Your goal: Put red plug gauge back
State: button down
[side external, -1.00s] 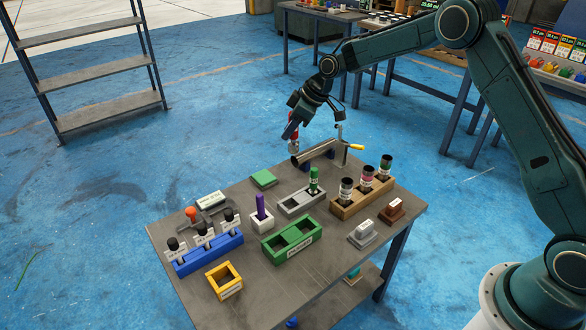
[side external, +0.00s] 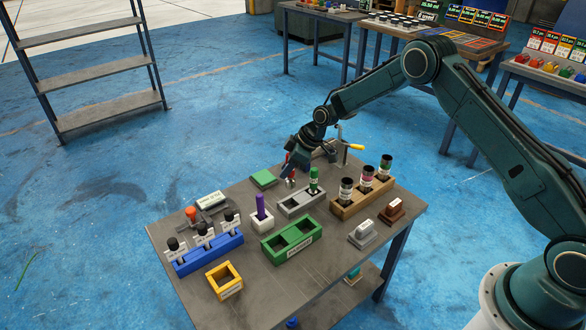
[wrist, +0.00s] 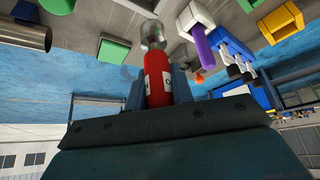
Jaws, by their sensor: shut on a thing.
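My gripper (side external: 290,172) is shut on the red plug gauge (wrist: 158,82), seen in the wrist view with a red handle, a white label and a metal end pointing away from the jaws. In the side view the gauge (side external: 291,182) is partly hidden by my gripper and hangs low, just behind the left end of a grey holder (side external: 292,211). A green plug gauge (side external: 314,179) stands upright in the right part of that holder. The left part looks empty. I cannot tell whether the red gauge touches anything.
A green pad (side external: 263,178) lies left of my gripper; a purple pin (side external: 261,206) stands in a white block. A wooden rack (side external: 347,211) with several dark-topped gauges stands right. A metal tube lies behind my gripper. A green two-pocket box (side external: 291,252) is in front.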

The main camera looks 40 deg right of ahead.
aim_at(290, 179)
jog(key=shift+f, duration=0.1)
dwell(0.3)
jog(key=shift+f, duration=2.65)
jog(key=shift+f, duration=0.25)
jog(key=shift+f, duration=1.85)
jog(key=shift+c, duration=1.6)
grip_release()
jog(key=shift+d+r, duration=0.1)
jog(key=v, duration=0.9)
jog(key=shift+s+r, duration=0.15)
jog(key=shift+r, duration=0.15)
jog(key=shift+d, duration=0.1)
